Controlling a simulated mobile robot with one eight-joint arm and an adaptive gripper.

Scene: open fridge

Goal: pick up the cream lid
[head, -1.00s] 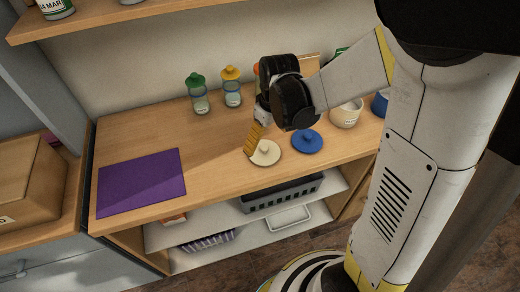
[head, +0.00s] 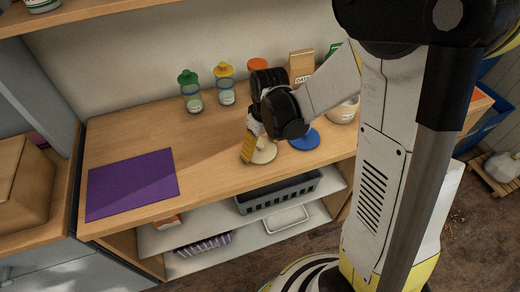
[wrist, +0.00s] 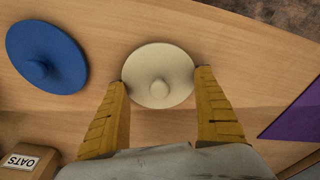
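The cream lid (head: 265,152) lies flat on the wooden counter, round with a small central knob. In the wrist view the cream lid (wrist: 158,58) sits between the two yellow fingers of my gripper (wrist: 161,80). The fingers are apart, one at each side of the lid near its rim; I cannot tell whether they touch it. In the head view my gripper (head: 247,158) is down at the lid and hides part of it. The gripper is open and holds nothing.
A blue lid (wrist: 46,57) lies close beside the cream lid. A purple mat (head: 132,184) lies at the counter's left. Green-topped (head: 191,92) and yellow-topped (head: 225,84) jars stand behind, with an oats box (head: 302,66) and a cream pot (head: 343,111). The counter between mat and lid is clear.

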